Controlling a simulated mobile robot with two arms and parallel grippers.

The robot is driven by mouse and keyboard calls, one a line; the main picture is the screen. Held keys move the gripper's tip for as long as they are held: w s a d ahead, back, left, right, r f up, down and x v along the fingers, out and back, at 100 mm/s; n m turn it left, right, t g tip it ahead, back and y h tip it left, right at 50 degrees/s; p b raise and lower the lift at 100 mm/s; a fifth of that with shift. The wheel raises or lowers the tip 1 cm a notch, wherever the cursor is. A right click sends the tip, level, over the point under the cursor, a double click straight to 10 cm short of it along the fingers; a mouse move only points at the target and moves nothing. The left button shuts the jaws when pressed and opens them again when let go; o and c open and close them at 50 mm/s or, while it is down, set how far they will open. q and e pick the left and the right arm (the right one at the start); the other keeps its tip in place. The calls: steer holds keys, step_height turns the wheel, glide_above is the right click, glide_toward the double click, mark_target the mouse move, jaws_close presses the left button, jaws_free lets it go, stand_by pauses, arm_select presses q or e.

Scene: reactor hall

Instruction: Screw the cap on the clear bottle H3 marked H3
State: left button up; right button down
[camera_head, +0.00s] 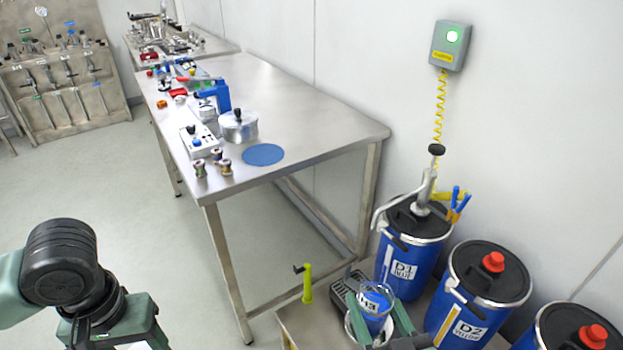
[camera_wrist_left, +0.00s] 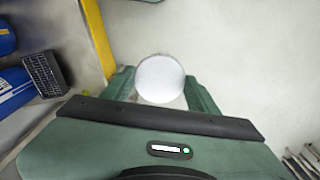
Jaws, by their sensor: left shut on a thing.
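The clear bottle H3 (camera_head: 373,304), with a blue label marked H3, stands low at the bottom right of the head view. Green fingers of my right gripper (camera_head: 382,326) lie on either side of it, and I cannot tell whether they touch it. My left gripper (camera_wrist_left: 160,92) is shut on a round white cap (camera_wrist_left: 160,78), seen face-on between its two green fingers. In the head view, my left arm is at the lower left, well away from the bottle, and its fingertips are out of frame. The bottle's mouth is not clear to see.
Blue drums D1 (camera_head: 402,270) and D2 (camera_head: 472,327) stand right of the bottle, with another beside them. A black grated tray (camera_head: 345,284) and a yellow-green upright tool (camera_head: 307,286) are near the bottle. A steel table (camera_head: 325,128) stands behind. Floor at left is clear.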

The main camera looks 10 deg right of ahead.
steer(key=w+a+n+g+y, duration=0.2)
steer(key=w+a+n+y, duration=0.1)
steer(key=a, duration=0.4)
steer(key=w+a+r+n+g+y, duration=0.1)
steer(key=w+a+n+g+y, duration=0.1)
steer(key=a+n+y, duration=0.3)
steer(key=w+a+y, duration=0.1)
steer(key=a+y, duration=0.1)
steer(key=y, duration=0.1)
steer(key=shift+y, duration=0.3)
arm_select(q)
steer(key=w+d+r, duration=0.7)
steer(key=d+r, duration=0.2)
steer(key=d, duration=0.3)
steer(key=s+d+r+m, duration=0.1)
steer(key=d+r, duration=0.7)
steer(key=d, duration=0.4)
steer(key=shift+r, duration=0.4)
steer(key=shift+d+f, duration=0.1)
steer(key=shift+f, duration=0.05)
steer(key=shift+f, duration=1.85)
